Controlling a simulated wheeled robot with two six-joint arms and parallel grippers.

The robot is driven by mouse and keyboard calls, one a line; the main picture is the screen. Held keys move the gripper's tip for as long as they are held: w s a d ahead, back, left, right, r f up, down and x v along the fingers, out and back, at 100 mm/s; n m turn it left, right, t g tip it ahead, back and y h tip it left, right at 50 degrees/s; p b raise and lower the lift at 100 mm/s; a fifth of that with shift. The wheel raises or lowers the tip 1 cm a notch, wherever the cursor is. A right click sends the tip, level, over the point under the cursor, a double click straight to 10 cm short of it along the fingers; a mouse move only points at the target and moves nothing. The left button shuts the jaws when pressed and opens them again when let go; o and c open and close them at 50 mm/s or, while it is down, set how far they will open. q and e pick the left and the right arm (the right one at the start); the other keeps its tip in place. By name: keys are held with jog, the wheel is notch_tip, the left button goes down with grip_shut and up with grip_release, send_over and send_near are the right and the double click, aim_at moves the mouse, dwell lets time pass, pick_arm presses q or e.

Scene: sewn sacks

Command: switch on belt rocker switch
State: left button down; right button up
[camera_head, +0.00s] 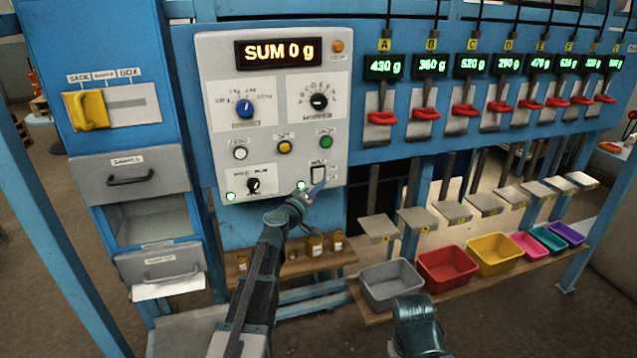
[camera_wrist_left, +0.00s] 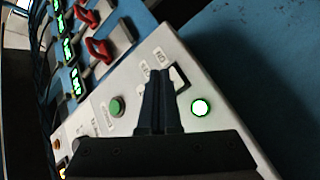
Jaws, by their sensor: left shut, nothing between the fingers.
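The belt rocker switch (camera_head: 318,173) is a small dark rocker at the lower right of the grey control panel (camera_head: 215,100). It also shows in the left wrist view (camera_wrist_left: 178,77), partly hidden behind my fingertips. My left gripper (camera_head: 314,189) is shut and empty, its tips at the switch's lower edge in the head view. In the left wrist view the closed fingers (camera_wrist_left: 160,82) point at the panel right beside the rocker. I cannot tell whether they touch it or which way it is tipped. Of my right arm only a teal part shows at the bottom.
A lit lamp (camera_head: 301,185) sits left of the switch and a green button (camera_head: 326,142) above it. The mode knob (camera_head: 253,185) is further left. Red levers (camera_head: 382,118) line the right. Jars (camera_head: 314,243) and coloured bins (camera_head: 447,267) stand below.

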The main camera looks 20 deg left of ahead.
pick_arm(q)
jog(key=shift+s, duration=0.1)
jog(key=s+d, duration=0.2)
jog(key=s, duration=0.2)
jog(key=shift+d+r+p, duration=0.3)
jog(key=shift+d, duration=0.1)
